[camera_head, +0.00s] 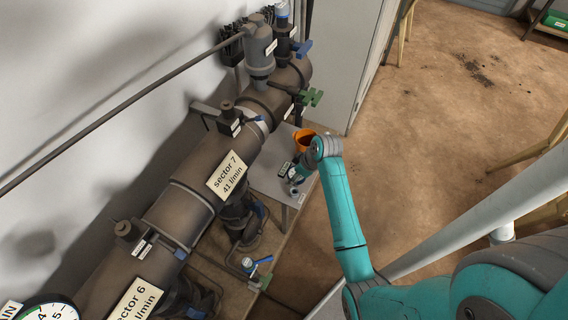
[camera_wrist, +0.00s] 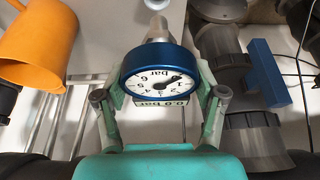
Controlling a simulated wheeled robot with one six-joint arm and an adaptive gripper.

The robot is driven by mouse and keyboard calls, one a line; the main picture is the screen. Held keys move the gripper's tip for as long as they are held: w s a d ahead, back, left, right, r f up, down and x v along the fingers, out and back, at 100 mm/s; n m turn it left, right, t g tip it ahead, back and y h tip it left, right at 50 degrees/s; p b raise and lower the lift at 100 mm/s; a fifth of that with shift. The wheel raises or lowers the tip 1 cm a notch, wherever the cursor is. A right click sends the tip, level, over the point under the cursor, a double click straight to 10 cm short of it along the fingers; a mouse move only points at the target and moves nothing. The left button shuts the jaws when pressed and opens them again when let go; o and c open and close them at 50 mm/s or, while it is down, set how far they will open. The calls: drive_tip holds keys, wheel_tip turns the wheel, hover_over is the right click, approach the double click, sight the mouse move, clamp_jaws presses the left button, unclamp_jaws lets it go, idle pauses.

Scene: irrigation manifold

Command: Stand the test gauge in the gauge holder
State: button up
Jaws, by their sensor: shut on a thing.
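The test gauge (camera_wrist: 158,68) has a blue rim and a white dial marked bar, with a small label reading 0.0 bar below it. In the wrist view it sits between the two fingers of my gripper (camera_wrist: 160,100), which is shut on it. Its grey metal stem (camera_wrist: 158,28) points away from my gripper, toward the top of the picture. A pale round thing (camera_wrist: 157,4) shows just past the stem end; I cannot tell whether it is the gauge holder or whether they touch. In the head view my gripper (camera_head: 294,178) is small, over the light side table.
An orange jug (camera_head: 303,138) stands at the table's (camera_head: 268,155) far end; it also shows in the wrist view (camera_wrist: 38,45). A grey valve with a blue handle (camera_wrist: 268,72) is close on the right. The large manifold pipe (camera_head: 205,165) runs left of the table.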

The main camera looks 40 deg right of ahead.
drive_tip(key=shift+w+f, duration=0.1)
drive_tip(key=shift+w, duration=0.25)
drive_tip(key=shift+f, duration=1.65)
drive_tip(key=shift+f, duration=1.25)
idle(1.2)
drive_tip(key=shift+f, duration=0.35)
drive_tip(key=shift+f, duration=0.9)
idle(0.9)
drive_tip(key=o, duration=1.2)
drive_tip(key=shift+o, duration=0.2)
